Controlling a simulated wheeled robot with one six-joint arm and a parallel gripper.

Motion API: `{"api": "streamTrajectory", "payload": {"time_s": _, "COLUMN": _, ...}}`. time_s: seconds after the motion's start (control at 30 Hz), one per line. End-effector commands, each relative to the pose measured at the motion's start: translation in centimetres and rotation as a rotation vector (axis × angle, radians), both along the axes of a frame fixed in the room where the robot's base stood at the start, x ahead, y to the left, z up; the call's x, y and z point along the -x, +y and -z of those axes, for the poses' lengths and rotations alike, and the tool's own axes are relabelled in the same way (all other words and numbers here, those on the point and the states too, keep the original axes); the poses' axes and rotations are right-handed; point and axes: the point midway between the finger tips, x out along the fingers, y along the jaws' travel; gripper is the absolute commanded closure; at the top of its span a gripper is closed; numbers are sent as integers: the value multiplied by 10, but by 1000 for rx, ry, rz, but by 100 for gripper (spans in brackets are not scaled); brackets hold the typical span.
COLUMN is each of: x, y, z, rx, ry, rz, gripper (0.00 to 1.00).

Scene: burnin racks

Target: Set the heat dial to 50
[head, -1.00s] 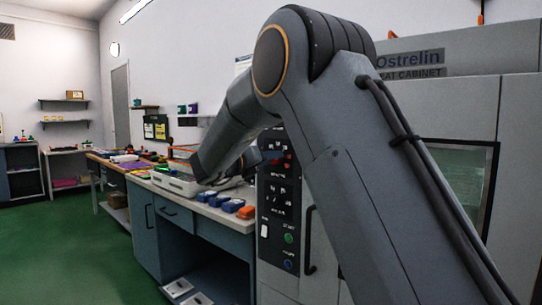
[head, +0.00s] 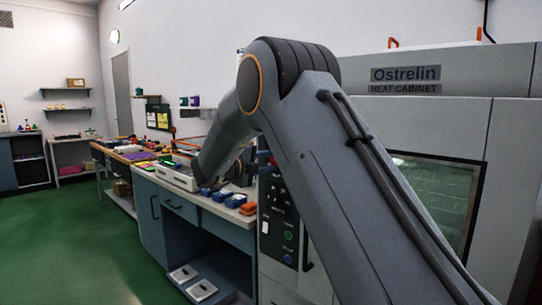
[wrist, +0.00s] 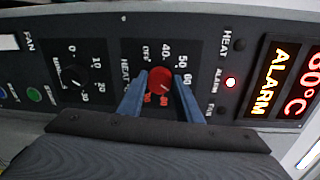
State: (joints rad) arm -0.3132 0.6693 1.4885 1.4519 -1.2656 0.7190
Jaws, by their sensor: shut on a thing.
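The red heat dial (wrist: 160,80) sits on the dark control panel (wrist: 105,22) in the wrist view, with marks such as OFF, 40, 50 and 60 around it. My gripper (wrist: 159,86) has its two blue fingers on either side of the dial and is shut on it. The dial's pointer is small and blurred, so I cannot tell its exact setting. In the head view my arm hides the dial and most of my gripper. The heat cabinet (head: 405,112) stands at the right.
A display (wrist: 282,80) glows with ALARM and a °C reading, and a red alarm lamp (wrist: 231,83) is lit. A black minute dial (wrist: 73,77) and a green START button (wrist: 34,95) are nearby. A bench (head: 225,226) stands left of the cabinet; green floor (head: 75,240) is clear.

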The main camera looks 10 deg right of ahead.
Motion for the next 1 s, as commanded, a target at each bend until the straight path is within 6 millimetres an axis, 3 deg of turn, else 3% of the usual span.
{"api": "streamTrajectory", "payload": {"time_s": 1.0, "x": -1, "y": 2, "z": 2, "rx": 562, "ry": 770, "rz": -4, "gripper": 91}}
